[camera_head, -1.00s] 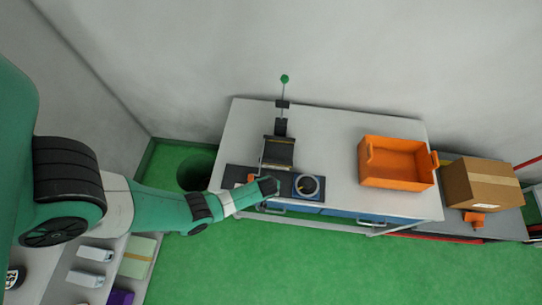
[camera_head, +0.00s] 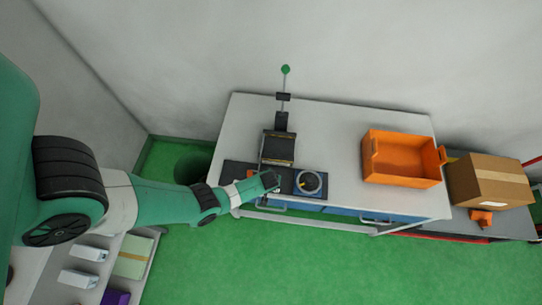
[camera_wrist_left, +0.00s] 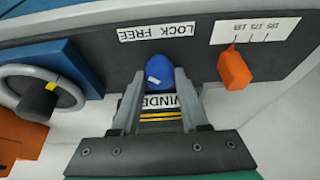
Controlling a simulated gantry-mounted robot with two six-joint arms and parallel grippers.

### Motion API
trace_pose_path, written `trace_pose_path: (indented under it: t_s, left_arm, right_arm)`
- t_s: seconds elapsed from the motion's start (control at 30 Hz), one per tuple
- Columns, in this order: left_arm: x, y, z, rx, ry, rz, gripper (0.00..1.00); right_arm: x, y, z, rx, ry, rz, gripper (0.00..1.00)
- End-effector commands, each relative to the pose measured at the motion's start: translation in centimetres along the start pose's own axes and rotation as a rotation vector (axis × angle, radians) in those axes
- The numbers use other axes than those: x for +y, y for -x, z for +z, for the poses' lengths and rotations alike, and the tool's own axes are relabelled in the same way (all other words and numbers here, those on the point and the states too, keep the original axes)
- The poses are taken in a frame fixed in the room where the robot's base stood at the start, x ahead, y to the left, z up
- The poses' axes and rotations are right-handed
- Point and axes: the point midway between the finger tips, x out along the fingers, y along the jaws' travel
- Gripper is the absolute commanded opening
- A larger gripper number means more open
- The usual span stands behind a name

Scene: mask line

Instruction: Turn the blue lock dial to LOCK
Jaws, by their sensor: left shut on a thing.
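The blue lock dial (camera_wrist_left: 159,72) is a rounded blue knob with a small white mark, on the dark panel (camera_wrist_left: 110,52) in the left wrist view. A white label reading LOCK FREE (camera_wrist_left: 156,31), upside down in the picture, lies beside it. My left gripper (camera_wrist_left: 160,88) has one finger on each side of the dial and is shut on it. In the head view my left gripper (camera_head: 272,181) is at the bench's front edge and hides the dial. My right gripper is not in view.
In the wrist view, an orange pointer (camera_wrist_left: 234,70) by a number scale and a grey handwheel (camera_wrist_left: 42,92) flank the dial. In the head view, a black press-like fixture (camera_head: 279,147) stands behind the gripper. An orange crate (camera_head: 403,181) sits on the bench at right.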

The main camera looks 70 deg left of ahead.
Motion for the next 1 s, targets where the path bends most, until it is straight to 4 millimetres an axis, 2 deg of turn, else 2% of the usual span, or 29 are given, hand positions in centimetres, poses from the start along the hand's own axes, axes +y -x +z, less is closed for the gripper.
trace_pose_path:
  t_s: [0.1,0.57,1.0]
  left_arm:
    - [0.00,0.00,0.01,0.000,0.000,0.000,0.00]
    - [-0.11,0.05,0.01,-0.001,-0.076,0.032,0.00]
    - [-0.37,0.03,-0.09,-0.001,-0.399,0.168,0.00]
  right_arm:
    - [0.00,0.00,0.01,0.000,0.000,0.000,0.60]
    - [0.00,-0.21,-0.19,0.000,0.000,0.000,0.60]
    - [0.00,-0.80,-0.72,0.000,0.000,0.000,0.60]
